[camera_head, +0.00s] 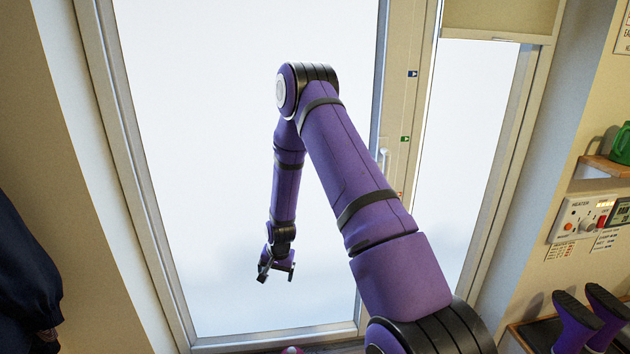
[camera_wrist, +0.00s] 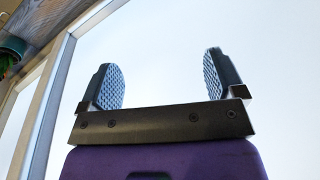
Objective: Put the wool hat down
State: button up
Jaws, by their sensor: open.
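My gripper (camera_head: 277,272) hangs in front of the large glass pane, to the left of my upper arm in the head view. In the wrist view my gripper (camera_wrist: 163,80) has its two ridged finger pads wide apart. Nothing is between them. I cannot make out a wool hat in either view. A small pinkish-red thing (camera_head: 292,350) just shows at the bottom edge of the head view, below the gripper. Too little of it shows to tell what it is.
A glass door (camera_head: 240,180) in a pale frame fills the background. Dark cloth (camera_head: 22,285) hangs at the left edge. At the right are upturned purple boots (camera_head: 577,325), a heater panel (camera_head: 580,218) and a green can (camera_head: 621,145) on a shelf. The space around my gripper looks clear.

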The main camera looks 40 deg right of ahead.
jog(key=s+a+r+n, duration=0.2)
jog(key=a+r, duration=0.1)
jog(key=r, duration=0.8)
jog(key=s+a+r+n+t, duration=0.1)
jog(key=s+a+r, duration=0.15)
jog(key=r, duration=0.95)
jog(key=s+a+r+n, duration=0.2)
jog(key=s+r, duration=0.1)
jog(key=r, duration=0.8)
jog(key=s+a+r+n, duration=0.1)
jog(key=s+r, duration=0.3)
jog(key=s, duration=0.4)
jog(key=s+a+r+n+t, duration=0.1)
jog(key=s+a+r+n, duration=0.1)
jog(key=s+r, duration=0.3)
jog(key=s+a+r+n+t, duration=0.1)
jog(key=s+r, duration=0.4)
jog(key=s, duration=0.7)
jog(key=shift+s+a+n, duration=0.4)
jog(key=shift+a+n, duration=0.2)
jog(key=shift+a, duration=0.55)
jog(key=shift+r, duration=0.1)
